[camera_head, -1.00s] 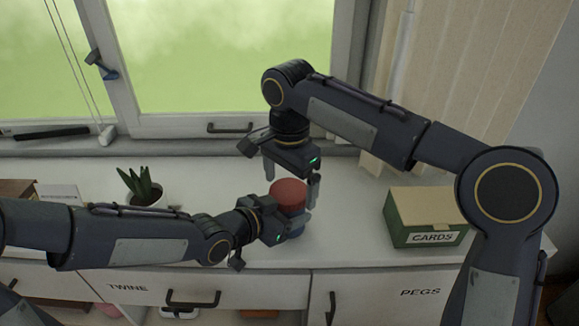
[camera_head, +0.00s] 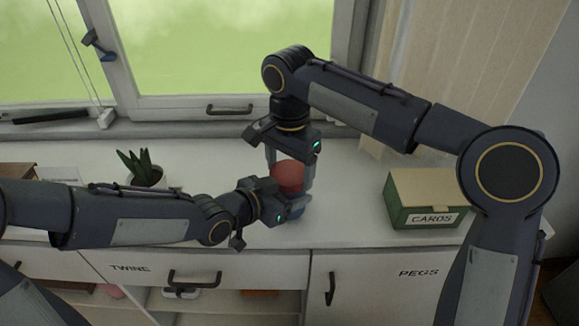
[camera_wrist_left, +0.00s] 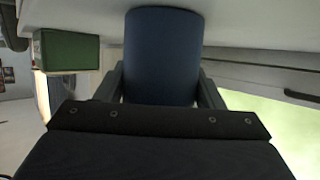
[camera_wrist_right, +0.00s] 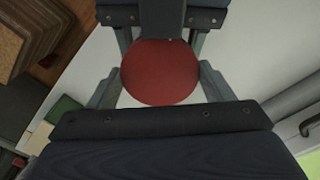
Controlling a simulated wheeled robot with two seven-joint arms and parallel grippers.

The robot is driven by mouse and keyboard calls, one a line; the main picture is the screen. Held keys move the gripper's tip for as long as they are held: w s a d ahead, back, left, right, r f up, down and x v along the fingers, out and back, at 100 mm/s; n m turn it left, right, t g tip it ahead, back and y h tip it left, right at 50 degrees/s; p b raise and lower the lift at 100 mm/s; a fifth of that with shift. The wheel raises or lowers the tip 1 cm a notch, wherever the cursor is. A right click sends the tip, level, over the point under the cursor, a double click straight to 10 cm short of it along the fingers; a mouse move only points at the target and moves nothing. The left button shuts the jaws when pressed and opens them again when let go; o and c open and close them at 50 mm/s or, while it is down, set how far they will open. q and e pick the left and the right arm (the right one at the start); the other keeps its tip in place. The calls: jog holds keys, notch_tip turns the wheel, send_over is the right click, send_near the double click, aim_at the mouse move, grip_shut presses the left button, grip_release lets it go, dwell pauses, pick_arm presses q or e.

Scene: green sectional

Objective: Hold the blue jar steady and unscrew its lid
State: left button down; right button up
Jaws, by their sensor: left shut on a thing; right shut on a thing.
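The blue jar (camera_wrist_left: 163,52) stands upright on the white cabinet top, and my left gripper (camera_head: 290,207) is shut around its body from the left. In the left wrist view the jar lies between both fingers. The red lid (camera_head: 287,177) is on top of the jar. My right gripper (camera_head: 290,165) points down over the jar, with a finger on each side of the lid, shut on it. In the right wrist view the round red lid (camera_wrist_right: 160,72) shows between the fingers. Most of the jar's body is hidden by my left gripper in the head view.
A green box marked CARDS (camera_head: 424,198) stands to the right on the cabinet top (camera_head: 345,215). A potted plant (camera_head: 143,172) stands at the left behind my left arm. The window frame (camera_head: 225,112) runs along the back. Drawers marked TWINE and PEGS are below.

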jog(key=n, duration=0.8)
jog(key=shift+d+n, duration=0.1)
jog(key=shift+n, duration=0.3)
jog(key=o, duration=1)
jog(key=shift+o, duration=0.2)
jog(key=shift+s, duration=0.1)
jog(key=shift+a, duration=0.3)
